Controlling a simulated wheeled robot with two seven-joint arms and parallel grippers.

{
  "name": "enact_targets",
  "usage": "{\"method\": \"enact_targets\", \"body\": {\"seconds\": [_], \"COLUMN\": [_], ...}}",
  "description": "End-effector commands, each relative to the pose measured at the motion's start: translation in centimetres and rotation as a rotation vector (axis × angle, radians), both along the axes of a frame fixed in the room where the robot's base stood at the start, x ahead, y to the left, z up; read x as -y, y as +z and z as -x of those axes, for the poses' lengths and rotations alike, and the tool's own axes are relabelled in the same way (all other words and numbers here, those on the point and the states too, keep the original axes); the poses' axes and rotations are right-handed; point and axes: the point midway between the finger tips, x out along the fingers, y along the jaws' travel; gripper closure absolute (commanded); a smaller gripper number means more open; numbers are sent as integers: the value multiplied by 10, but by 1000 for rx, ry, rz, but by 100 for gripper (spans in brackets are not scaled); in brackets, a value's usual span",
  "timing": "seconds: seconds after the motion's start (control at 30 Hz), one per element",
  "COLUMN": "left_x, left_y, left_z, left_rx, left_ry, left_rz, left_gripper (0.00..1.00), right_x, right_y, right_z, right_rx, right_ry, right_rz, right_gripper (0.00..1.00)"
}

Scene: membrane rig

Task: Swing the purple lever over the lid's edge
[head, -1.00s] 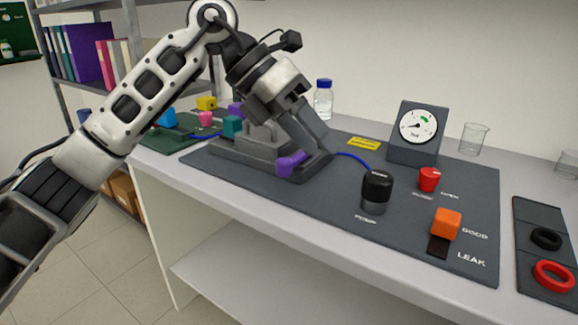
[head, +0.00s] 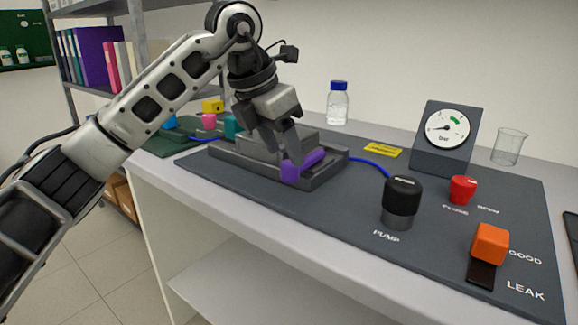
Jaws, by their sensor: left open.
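The purple lever (head: 302,167) lies at the front right of the grey membrane rig (head: 228,154), low and close to its base. The rig's lid (head: 318,141) is a grey block behind the lever, partly covered by my gripper. My left gripper (head: 285,156) reaches down from above, with its fingers at the left part of the lever. It is open and holds nothing; whether a finger touches the lever I cannot tell. My right gripper is out of view.
A black pump knob (head: 402,200), a red knob (head: 462,189) and an orange block (head: 490,243) stand on the dark mat (head: 350,215). A pressure gauge (head: 446,130), a bottle (head: 338,104) and a beaker (head: 508,147) stand behind. A blue tube (head: 372,164) leaves the rig's right side.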

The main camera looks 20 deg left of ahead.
Motion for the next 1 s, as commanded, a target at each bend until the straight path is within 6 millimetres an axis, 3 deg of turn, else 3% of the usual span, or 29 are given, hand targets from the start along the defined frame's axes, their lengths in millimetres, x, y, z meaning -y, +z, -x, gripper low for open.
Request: {"method": "enact_targets", "body": {"seconds": [0.1, 0.23, 0.63, 0.67, 0.83, 1.0], "left_x": [5, 8, 10, 10, 9, 11], "left_y": [-20, -33, -39, -39, -39, -38], "left_z": [-6, -11, -13, -13, -13, -13], "left_rx": [-2, -1, 1, 1, 0, 1], "left_ry": [0, 0, -1, -1, 0, 1], "left_rz": [0, 0, 1, 1, 1, 1], "left_gripper": [48, 48, 48, 54, 100, 100], "right_x": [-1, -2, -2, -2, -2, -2], "right_y": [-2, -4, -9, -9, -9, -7], "right_z": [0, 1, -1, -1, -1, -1], "right_rx": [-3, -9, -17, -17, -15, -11], "right_ry": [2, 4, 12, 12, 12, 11], "right_rz": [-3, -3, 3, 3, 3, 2], "right_gripper": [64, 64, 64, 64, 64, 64]}}
